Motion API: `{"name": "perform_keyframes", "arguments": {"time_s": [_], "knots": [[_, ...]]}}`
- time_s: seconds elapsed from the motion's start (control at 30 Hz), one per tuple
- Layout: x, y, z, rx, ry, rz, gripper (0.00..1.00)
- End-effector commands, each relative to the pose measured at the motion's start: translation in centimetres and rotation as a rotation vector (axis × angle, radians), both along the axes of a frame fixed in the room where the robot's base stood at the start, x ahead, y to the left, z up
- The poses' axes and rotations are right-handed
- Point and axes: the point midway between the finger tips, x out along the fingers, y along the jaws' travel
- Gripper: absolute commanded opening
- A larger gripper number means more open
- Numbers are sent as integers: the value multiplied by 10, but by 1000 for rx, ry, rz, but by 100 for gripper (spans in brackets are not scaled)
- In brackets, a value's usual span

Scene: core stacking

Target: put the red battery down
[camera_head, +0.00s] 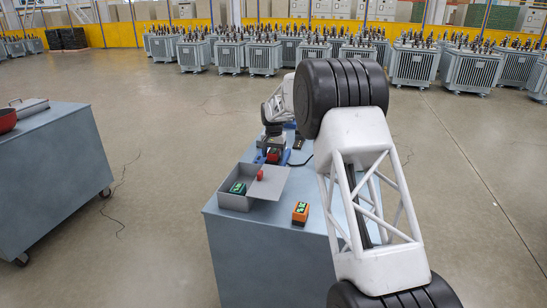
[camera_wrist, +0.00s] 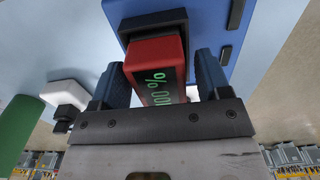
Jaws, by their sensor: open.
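The red battery (camera_wrist: 150,58) shows in the wrist view with a green "100%" display on its dark face. Its far end meets a black holder (camera_wrist: 152,24) on a blue body (camera_wrist: 205,15); I cannot tell how deep it sits. My gripper (camera_wrist: 160,72) is open, with one blue finger on each side of the battery. In the head view my gripper (camera_head: 271,147) is small at the far part of the workbench, over the red battery (camera_head: 273,156) and the blue device (camera_head: 288,156).
A grey open box (camera_head: 236,203) on the grey workbench (camera_head: 265,245) holds a green-faced battery (camera_head: 238,188); a small red item (camera_head: 260,175) shows beside its flap. An orange battery (camera_head: 300,212) lies to the right. Another grey cart (camera_head: 45,170) stands left. My arm hides the bench's right side.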

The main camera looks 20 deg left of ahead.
Motion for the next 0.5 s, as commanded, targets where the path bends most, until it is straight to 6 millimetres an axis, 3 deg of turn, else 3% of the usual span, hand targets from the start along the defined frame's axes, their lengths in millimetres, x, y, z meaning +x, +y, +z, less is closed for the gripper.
{"name": "perform_keyframes", "arguments": {"time_s": [0.07, 0.43, 0.5], "knots": [[0, 0, 0, 0, 0, 0, 67], [0, 0, 0, 0, 0, 0, 10], [0, 0, 1, 0, -1, 0, 9]]}}
